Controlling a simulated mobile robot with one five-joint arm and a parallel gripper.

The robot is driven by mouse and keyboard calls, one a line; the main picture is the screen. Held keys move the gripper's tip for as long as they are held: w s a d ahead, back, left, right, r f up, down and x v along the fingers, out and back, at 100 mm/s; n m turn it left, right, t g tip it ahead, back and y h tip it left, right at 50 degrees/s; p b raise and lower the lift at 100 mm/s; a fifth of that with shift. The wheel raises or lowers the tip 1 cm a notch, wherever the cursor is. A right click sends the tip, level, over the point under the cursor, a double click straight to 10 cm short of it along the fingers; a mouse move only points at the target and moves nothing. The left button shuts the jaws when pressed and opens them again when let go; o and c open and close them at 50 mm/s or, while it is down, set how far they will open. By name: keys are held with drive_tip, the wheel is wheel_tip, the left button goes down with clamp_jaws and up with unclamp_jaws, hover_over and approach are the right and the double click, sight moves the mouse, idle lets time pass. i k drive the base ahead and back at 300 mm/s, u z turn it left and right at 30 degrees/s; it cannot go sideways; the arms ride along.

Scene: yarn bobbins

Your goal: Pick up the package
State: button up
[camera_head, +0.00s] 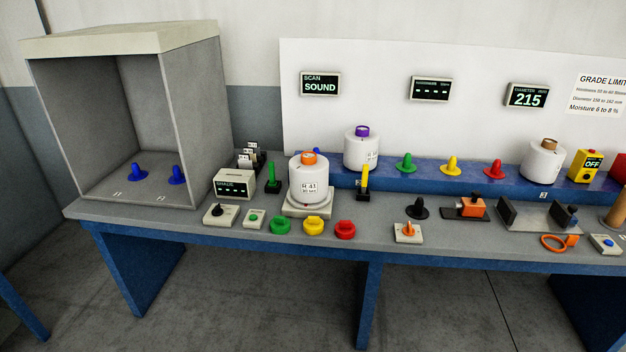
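No box or parcel shows; several white yarn packages stand on the workbench. One with an orange top (309,183) stands upright on a pale scale-like base (307,209) near the bench's middle, with a printed label on its front. A second with a purple top (361,150) stands on the raised blue shelf behind it. A third with a brown top (543,163) stands on the same shelf at the right. I cannot tell which one the task means. My gripper is not in view.
An open grey cabinet (95,40) with blue pegs stands at the left. Green, yellow and red caps (313,227) lie along the front edge. Yellow post (363,182) and green post (272,176) flank the orange-topped package. An orange clamp (465,207) and metal cradle (530,214) sit right.

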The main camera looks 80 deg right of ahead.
sight(308, 171)
drive_tip(key=z, duration=1.35)
drive_tip(key=i, duration=0.8)
